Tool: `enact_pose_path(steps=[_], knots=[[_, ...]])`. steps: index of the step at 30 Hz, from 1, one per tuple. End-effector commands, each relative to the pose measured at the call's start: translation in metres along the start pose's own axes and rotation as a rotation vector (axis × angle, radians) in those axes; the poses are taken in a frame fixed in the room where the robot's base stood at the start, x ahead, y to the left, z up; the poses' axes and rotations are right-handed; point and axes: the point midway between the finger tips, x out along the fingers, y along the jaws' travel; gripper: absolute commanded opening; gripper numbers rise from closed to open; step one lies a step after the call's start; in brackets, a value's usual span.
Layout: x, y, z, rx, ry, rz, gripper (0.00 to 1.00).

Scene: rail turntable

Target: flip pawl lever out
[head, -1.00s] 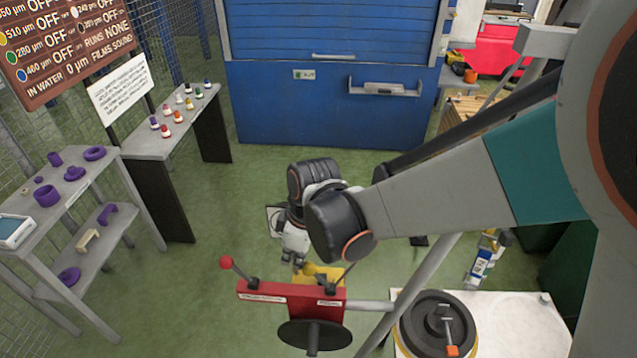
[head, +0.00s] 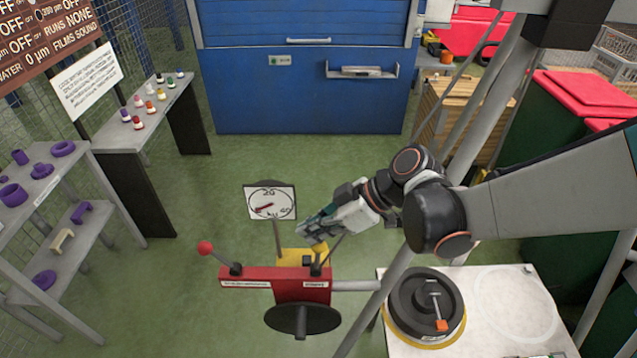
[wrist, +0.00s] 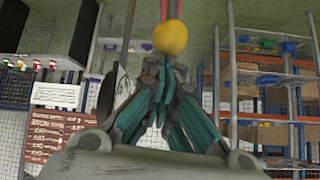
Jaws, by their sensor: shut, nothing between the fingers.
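A red lever box (head: 275,283) with two levers stands at the lower middle of the head view. Its left lever ends in a red ball (head: 205,247) and leans left. The right lever has a dark rod (head: 333,248) leaning right. The labels are too small to read, so I cannot tell for sure which one is the pawl lever. My gripper (head: 305,238) is shut and empty, just above the box's right part. In the wrist view a yellow ball knob (wrist: 170,37) sits just beyond the closed fingertips (wrist: 164,68); contact is unclear.
A round dial (head: 269,202) on a post stands behind the box. A black disc (head: 302,319) is at its front. A white table (head: 500,310) with a black wheel (head: 405,305) is at right. Purple parts lie on the left shelf (head: 75,235). Green floor is open behind.

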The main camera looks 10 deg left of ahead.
Motion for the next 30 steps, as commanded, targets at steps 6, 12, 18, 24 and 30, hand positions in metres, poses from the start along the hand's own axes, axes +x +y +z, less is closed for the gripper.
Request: enact_pose_path(steps=[6, 12, 18, 24, 30], knots=[[-0.016, 0.007, 0.023, 0.014, 0.166, -0.027, 0.00], [-0.026, 0.010, 0.035, 0.011, 0.158, -0.029, 0.00], [-0.032, 0.012, 0.044, 0.012, 0.156, -0.030, 0.00], [-0.034, 0.013, 0.049, 0.011, 0.153, -0.030, 0.00], [-0.034, 0.013, 0.051, 0.012, 0.149, -0.029, 0.00]])
